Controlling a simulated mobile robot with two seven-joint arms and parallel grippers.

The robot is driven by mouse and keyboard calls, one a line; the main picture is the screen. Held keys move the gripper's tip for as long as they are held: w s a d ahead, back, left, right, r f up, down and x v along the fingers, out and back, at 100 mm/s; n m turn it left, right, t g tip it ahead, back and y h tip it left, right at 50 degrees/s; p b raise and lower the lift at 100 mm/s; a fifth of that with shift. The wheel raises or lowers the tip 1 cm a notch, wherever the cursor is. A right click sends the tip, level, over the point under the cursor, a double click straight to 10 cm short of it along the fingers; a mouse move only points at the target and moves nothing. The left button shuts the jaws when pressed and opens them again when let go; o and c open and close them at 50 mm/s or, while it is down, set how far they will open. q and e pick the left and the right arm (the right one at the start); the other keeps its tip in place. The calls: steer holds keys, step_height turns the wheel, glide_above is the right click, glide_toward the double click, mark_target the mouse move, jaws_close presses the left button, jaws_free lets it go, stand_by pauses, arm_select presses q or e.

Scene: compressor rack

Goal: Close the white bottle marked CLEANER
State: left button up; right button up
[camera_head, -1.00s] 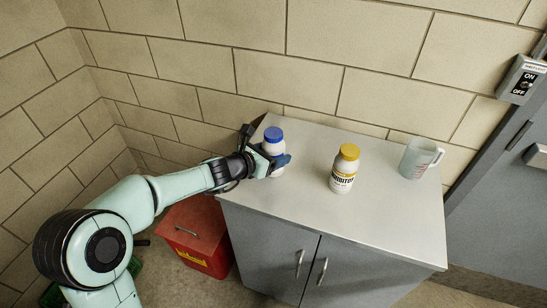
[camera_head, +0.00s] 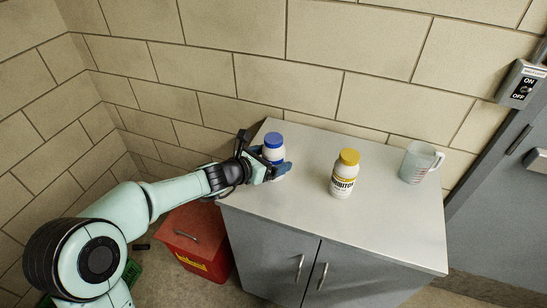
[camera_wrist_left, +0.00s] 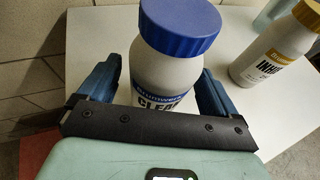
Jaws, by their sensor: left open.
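The white bottle marked CLEANER (camera_wrist_left: 165,75) stands upright on the cabinet top near its left back part. Its blue cap (camera_head: 273,140) sits on its neck; I cannot tell how tight it is. My left gripper (camera_head: 277,172) is open around the lower part of this bottle. In the left wrist view, one blue finger is on each side of the bottle, and small gaps seem to show. The front of the gripper hides the bottle's base there. My right gripper is not in view.
A white bottle with a yellow cap (camera_head: 343,183) stands to the right on the grey cabinet top (camera_head: 300,213). A clear measuring jug (camera_head: 418,163) is further right. A block wall rises behind. A red box (camera_head: 195,240) is on the floor at left. The front of the top is clear.

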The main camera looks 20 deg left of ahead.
arm_select(q)
steer(key=p+v, duration=0.1)
steer(key=v, duration=1)
steer(key=shift+f, duration=0.1)
